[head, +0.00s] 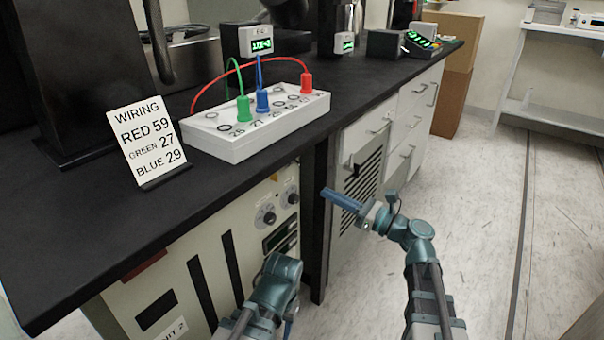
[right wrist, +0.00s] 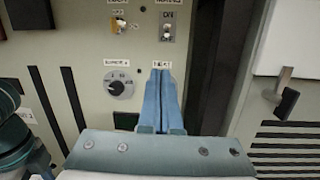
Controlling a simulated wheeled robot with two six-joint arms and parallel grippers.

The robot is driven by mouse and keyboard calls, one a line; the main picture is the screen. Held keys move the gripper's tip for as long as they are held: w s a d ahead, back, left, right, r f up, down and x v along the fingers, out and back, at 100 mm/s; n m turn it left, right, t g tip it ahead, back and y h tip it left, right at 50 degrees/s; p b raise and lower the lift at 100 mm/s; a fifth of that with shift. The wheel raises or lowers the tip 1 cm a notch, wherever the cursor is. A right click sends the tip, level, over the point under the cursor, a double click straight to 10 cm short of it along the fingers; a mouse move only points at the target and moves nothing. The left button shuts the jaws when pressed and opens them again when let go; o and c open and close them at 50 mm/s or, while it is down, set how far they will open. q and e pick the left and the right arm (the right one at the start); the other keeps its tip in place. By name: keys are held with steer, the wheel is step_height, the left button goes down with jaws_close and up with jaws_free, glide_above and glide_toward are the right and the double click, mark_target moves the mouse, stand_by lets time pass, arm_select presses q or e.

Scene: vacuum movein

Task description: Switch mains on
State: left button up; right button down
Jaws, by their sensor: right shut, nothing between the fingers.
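The cabinet front under the bench is a cream control panel (right wrist: 95,45). In the right wrist view it bears a small switch (right wrist: 119,24) under a yellow label and a toggle switch (right wrist: 168,33) under an ON label. The name labels above them are cut off, so I cannot tell which is mains. My right gripper (right wrist: 161,75) is shut and empty, its blue fingers pointing up the panel below the toggle. In the head view the right gripper (head: 326,194) is beside the bench edge. My left arm shows low in the head view, but its fingers do not.
A dark knob (right wrist: 120,88) is left of my right fingers. The black bench top (head: 215,195) overhangs the panel and carries a white wiring box (head: 235,150) with red, green and blue plugs and a wiring card (head: 148,140). A handle (right wrist: 285,97) protrudes at right. Floor is open to the right.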

mark_target(290, 166)
steer(key=shift+w+d+r+m+t, duration=0.2)
steer(key=shift+d+r+m+t, duration=0.15)
steer(key=shift+r+m, duration=0.25)
steer(key=p+x, duration=0.2)
steer(key=x, duration=0.8)
steer(key=shift+s+r, duration=0.1)
